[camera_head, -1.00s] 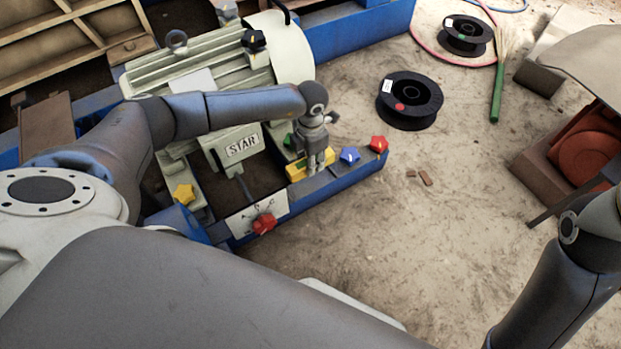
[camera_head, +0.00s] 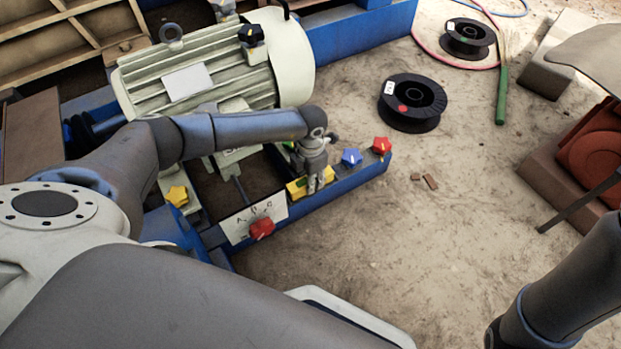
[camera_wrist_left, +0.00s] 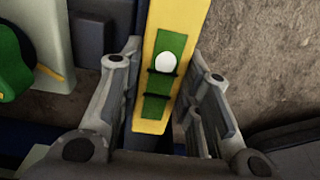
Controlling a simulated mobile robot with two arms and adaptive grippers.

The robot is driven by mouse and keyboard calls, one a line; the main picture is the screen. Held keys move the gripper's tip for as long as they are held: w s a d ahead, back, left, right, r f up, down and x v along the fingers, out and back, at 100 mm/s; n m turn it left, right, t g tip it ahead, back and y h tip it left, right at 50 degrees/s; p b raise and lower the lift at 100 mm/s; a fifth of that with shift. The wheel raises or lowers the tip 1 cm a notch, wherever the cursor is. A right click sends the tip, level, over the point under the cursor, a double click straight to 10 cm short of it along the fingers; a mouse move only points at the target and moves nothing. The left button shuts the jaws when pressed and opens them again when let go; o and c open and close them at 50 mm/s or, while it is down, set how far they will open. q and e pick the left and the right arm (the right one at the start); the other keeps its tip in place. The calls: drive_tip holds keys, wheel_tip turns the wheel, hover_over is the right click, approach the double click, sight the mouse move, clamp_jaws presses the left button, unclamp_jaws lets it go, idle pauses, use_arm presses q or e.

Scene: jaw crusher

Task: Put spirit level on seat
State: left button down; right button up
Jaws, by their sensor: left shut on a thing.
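The spirit level is a yellow bar (camera_head: 297,188) on the blue motor frame's front rail in the head view. In the left wrist view the yellow level (camera_wrist_left: 182,22) shows a green panel with a white vial spot. My left gripper (camera_head: 318,183) points down at the right part of the level. In the left wrist view its fingers (camera_wrist_left: 168,70) stand on both sides of the level and are shut on it. I cannot tell which surface is the seat. My right arm shows at the lower right; its gripper is out of view.
A grey-green motor (camera_head: 205,75) stands behind my left arm. Blue (camera_head: 352,156), red (camera_head: 382,146) and yellow (camera_head: 177,196) star knobs and a red-handled lever (camera_head: 262,229) are close by. A black spool (camera_head: 412,102) lies on the open dirt floor.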

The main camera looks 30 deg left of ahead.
use_arm(q)
drive_tip(key=shift+f, duration=0.1)
drive_tip(key=c, duration=1.5)
unclamp_jaws()
drive_tip(key=shift+f, duration=0.1)
drive_tip(key=o, duration=0.4)
drive_tip(key=shift+o, duration=0.2)
